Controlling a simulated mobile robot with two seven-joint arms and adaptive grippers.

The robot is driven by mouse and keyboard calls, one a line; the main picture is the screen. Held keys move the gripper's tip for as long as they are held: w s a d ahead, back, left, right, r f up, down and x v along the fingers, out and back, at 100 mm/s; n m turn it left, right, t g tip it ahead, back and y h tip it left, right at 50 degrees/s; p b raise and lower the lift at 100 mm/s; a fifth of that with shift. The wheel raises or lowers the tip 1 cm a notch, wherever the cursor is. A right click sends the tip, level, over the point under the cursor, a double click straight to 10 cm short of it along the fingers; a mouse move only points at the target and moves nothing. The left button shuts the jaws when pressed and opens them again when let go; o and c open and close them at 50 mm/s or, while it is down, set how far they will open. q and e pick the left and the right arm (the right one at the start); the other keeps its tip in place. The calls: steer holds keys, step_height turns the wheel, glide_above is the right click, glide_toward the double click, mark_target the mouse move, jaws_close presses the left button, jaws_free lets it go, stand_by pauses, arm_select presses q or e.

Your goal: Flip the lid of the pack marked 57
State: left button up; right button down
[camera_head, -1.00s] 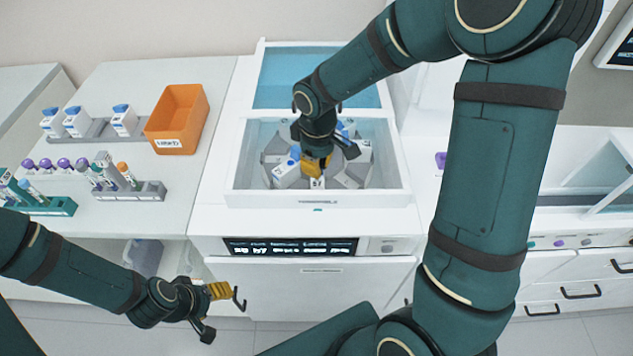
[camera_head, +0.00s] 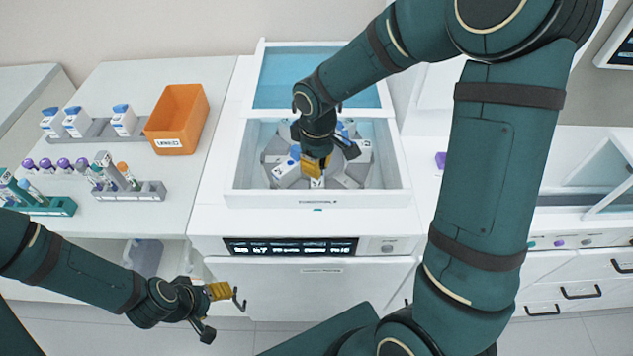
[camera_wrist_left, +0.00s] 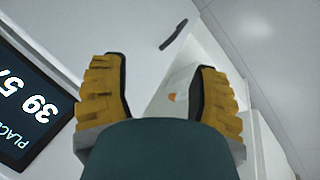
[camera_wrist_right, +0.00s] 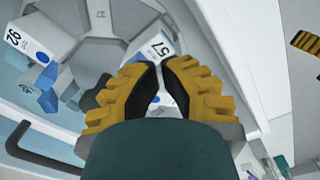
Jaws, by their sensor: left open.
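The pack marked 57 (camera_wrist_right: 152,46) is a white box in the grey carousel (camera_wrist_right: 98,58); its number faces the right wrist camera. In the head view a bit of its white side (camera_head: 317,183) shows below my right gripper (camera_head: 318,162). In the right wrist view my right gripper (camera_wrist_right: 161,63) has its fingertips close together at the pack's edge. White and blue show in the narrow gap between them; whether they grip it is unclear. The lid is mostly hidden by the fingers. My left gripper (camera_head: 228,292) is open and empty in front of the machine; it also shows in the left wrist view (camera_wrist_left: 160,65).
Another pack, marked 92 (camera_wrist_right: 28,38), and several others sit in the carousel. The machine's white well rim (camera_head: 320,199) surrounds it, with the display (camera_head: 290,246) below. An orange bin (camera_head: 178,118) and tube racks (camera_head: 130,190) stand on the left bench.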

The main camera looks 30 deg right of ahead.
mark_target(317, 183)
steer(key=shift+f+b, duration=1.25)
steer(key=shift+f, duration=0.4)
steer(key=shift+r, duration=0.15)
steer(key=shift+r+p, duration=0.4)
steer(key=shift+p, duration=0.05)
steer(key=shift+w+d+p, duration=0.15)
steer(key=shift+w+d, duration=0.1)
steer(key=shift+w, duration=0.25)
steer(key=shift+w+d+p, duration=0.15)
steer(key=shift+w+d, duration=0.1)
steer(key=shift+w, duration=0.25)
stand_by(1.5)
steer(key=shift+w+d+r+p, duration=0.15)
steer(key=shift+w+r+p, duration=0.1)
steer(key=shift+r+p, duration=0.4)
stand_by(1.2)
steer(key=shift+w+d+r+p, duration=0.15)
steer(key=shift+w+r+p, duration=0.25)
steer(key=shift+p, duration=0.05)
stand_by(0.9)
